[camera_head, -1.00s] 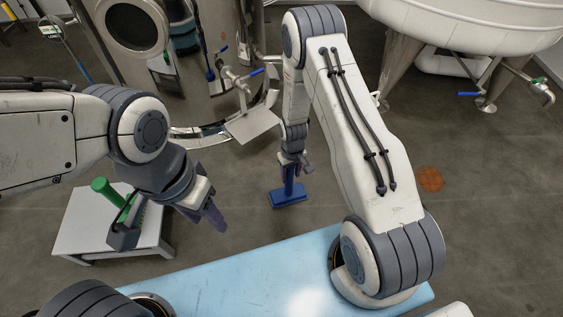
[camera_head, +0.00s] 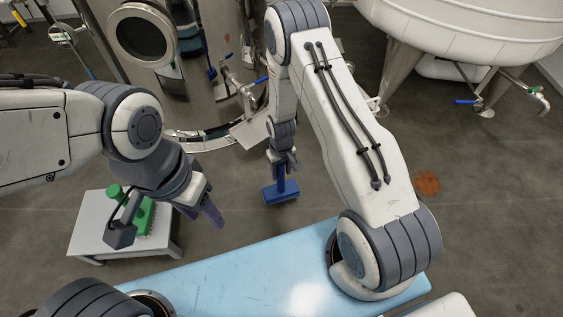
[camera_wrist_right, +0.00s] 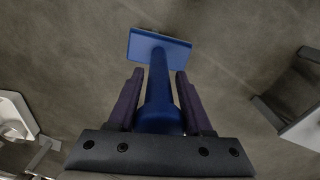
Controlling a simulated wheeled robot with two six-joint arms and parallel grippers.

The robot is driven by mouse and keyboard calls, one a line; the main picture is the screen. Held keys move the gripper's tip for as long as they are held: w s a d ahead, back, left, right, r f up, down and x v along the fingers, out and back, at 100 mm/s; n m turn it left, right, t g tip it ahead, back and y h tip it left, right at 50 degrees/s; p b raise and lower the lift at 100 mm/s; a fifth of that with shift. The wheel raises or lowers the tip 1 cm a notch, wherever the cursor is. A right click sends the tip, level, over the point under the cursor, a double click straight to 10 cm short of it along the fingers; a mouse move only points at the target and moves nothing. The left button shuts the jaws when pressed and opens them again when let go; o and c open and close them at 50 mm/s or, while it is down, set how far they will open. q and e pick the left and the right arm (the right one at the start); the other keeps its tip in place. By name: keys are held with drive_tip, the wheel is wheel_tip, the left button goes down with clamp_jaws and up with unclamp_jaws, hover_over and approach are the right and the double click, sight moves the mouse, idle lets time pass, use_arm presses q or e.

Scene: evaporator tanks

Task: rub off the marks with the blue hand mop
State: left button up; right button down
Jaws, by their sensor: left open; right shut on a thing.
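The blue hand mop (camera_head: 281,193) is in my right gripper (camera_head: 282,162), low over the floor in the middle of the head view. In the right wrist view its upright handle (camera_wrist_right: 159,85) sits between the two fingers, with the flat rectangular head (camera_wrist_right: 158,48) beyond them. I cannot tell whether the head touches the floor. A rust-brown round mark (camera_head: 427,183) lies on the floor to the right, apart from the mop and beyond my right arm. My left gripper (camera_head: 205,212) is open and empty, beside the stool.
A grey stool (camera_head: 90,232) at left holds a green-handled tool (camera_head: 115,192). A steel tank (camera_head: 205,95) with a low curved rail stands behind the mop. A white tank (camera_head: 470,30) on legs is at back right.

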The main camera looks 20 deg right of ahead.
drive_tip(key=shift+r+p, duration=0.85)
drive_tip(key=shift+r, duration=0.4)
